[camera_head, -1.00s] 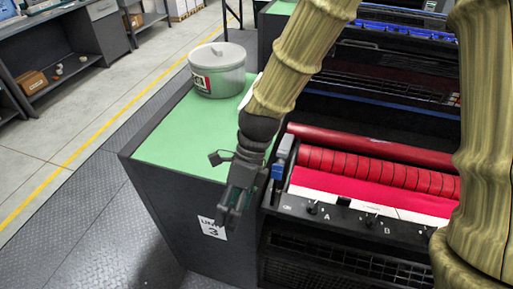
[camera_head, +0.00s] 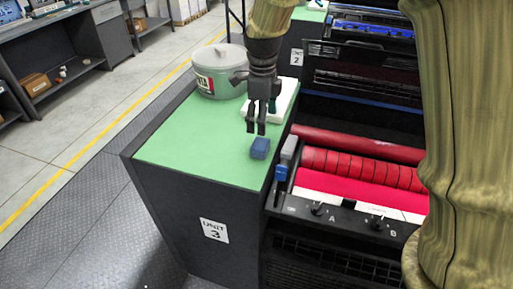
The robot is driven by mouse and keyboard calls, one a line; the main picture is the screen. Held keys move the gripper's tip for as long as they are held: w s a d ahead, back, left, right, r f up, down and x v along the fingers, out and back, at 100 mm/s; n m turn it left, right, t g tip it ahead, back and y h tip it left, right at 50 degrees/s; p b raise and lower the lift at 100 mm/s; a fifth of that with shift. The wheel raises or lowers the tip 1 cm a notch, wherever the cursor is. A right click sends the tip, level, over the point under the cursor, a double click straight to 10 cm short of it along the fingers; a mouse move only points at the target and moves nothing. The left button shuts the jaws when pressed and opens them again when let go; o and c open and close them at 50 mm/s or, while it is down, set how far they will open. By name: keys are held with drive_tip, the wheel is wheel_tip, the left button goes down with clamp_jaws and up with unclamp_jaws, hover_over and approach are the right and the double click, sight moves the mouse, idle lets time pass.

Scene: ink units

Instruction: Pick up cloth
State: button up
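A white, flat, folded-looking item (camera_head: 285,101), which looks like the cloth, lies on the green top of the unit 3 cabinet (camera_head: 190,145), beside the lidded pot. My gripper (camera_head: 257,129) points down in front of it and hides part of its left side. The fingers look apart with nothing between them. A small blue block (camera_head: 260,149) lies on the green top just below the fingertips in the picture. I cannot tell how high the fingertips are above the top.
A grey-green lidded pot (camera_head: 220,75) stands at the back left of the cabinet top. The ink unit with red rollers (camera_head: 360,168) adjoins on the right, with a grey-and-blue part (camera_head: 284,165) at its near left corner. The front left of the top is clear.

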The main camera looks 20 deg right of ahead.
sight(260, 143)
wheel_tip(260, 143, down, 3)
drive_tip(key=shift+f+p, duration=0.15)
drive_tip(key=shift+p, duration=0.15)
drive_tip(key=shift+s+a+f+p, duration=0.1)
drive_tip(key=shift+f+p, duration=0.15)
drive_tip(key=shift+f, duration=0.2)
drive_tip(key=shift+s+a+f+p, duration=0.1)
drive_tip(key=shift+f+p, duration=0.15)
drive_tip(key=shift+f, duration=0.15)
drive_tip(key=shift+s+a+f+p, duration=0.15)
drive_tip(key=shift+f+p, duration=0.55)
drive_tip(key=shift+f, duration=1.4)
drive_tip(key=c, duration=0.9)
